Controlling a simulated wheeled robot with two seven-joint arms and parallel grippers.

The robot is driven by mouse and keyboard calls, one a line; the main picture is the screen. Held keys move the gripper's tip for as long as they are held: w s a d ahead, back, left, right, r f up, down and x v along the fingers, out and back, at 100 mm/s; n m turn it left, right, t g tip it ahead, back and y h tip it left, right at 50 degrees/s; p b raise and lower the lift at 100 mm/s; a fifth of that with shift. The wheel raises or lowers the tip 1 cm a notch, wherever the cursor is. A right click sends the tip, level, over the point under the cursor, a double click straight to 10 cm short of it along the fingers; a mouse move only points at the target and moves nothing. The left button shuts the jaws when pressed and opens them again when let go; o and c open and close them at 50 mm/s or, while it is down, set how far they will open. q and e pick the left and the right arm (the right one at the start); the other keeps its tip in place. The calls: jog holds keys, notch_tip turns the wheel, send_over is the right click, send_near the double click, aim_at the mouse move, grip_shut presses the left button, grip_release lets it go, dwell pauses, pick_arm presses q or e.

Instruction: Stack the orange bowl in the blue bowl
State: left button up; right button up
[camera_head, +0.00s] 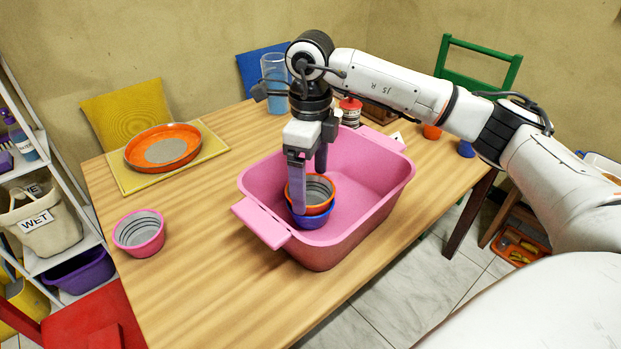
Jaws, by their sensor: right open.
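The orange bowl (318,207) sits in the blue bowl (312,221), with its rim above the blue one. Both are inside the pink tub (381,195), near its left end. My right gripper (308,187) points down over the bowls. Its jaws are open. One finger passes in front of the orange bowl's left side and the other is behind it. Whether the fingers touch the bowl cannot be told. My left gripper is not in view.
A pink bowl (139,234) stands on the wooden table (190,288) at the left. An orange tray (188,138) lies on a yellow mat (213,150) at the back left. A clear glass (272,80) stands behind my gripper. The front left of the table is free.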

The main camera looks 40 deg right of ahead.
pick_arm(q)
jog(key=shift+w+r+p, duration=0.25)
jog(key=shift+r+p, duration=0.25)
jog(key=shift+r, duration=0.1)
pick_arm(e)
notch_tip(320, 180, up, 13)
jog(key=shift+f, duration=0.2)
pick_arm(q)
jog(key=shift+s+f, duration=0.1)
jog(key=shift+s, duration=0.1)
